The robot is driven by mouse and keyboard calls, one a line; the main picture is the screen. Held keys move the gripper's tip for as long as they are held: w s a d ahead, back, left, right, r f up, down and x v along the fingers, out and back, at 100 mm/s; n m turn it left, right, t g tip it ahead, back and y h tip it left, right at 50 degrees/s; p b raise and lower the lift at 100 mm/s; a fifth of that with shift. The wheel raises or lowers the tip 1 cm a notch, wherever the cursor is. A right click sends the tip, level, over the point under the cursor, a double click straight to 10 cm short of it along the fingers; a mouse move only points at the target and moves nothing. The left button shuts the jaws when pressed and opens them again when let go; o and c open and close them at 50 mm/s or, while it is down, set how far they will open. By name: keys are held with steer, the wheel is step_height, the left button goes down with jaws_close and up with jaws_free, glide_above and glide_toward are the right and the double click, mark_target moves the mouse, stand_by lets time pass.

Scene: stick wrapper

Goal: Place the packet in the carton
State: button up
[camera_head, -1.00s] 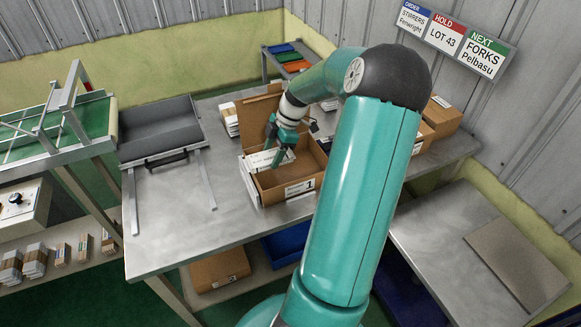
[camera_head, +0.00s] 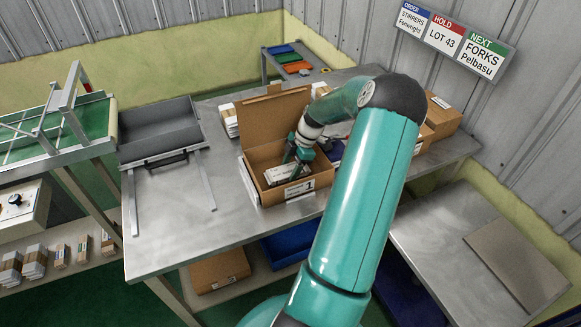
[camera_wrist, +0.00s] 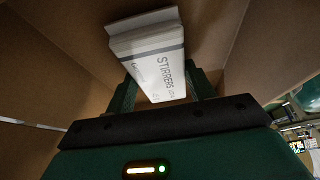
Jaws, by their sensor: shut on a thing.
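The open cardboard carton (camera_head: 255,157) stands on the metal bench, its back flap raised and a label with a 1 on its front. My gripper (camera_head: 293,163) reaches down inside it. In the wrist view my gripper (camera_wrist: 163,90) is shut on a white packet (camera_wrist: 148,50) marked STIRRERS, with brown carton walls around it. The packet (camera_head: 283,173) also shows in the head view, inside the carton near its front wall. Whether it touches the carton floor I cannot tell.
A grey tray (camera_head: 160,130) lies on the bench to the left, beside two metal rails. A white stack (camera_head: 229,119) stands behind the carton's left side. Closed cardboard boxes (camera_head: 441,116) stand at the right. The bench front (camera_head: 170,235) is clear.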

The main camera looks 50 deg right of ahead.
steer(key=shift+f, duration=0.1)
steer(key=o, duration=1)
steer(key=v, duration=1.2)
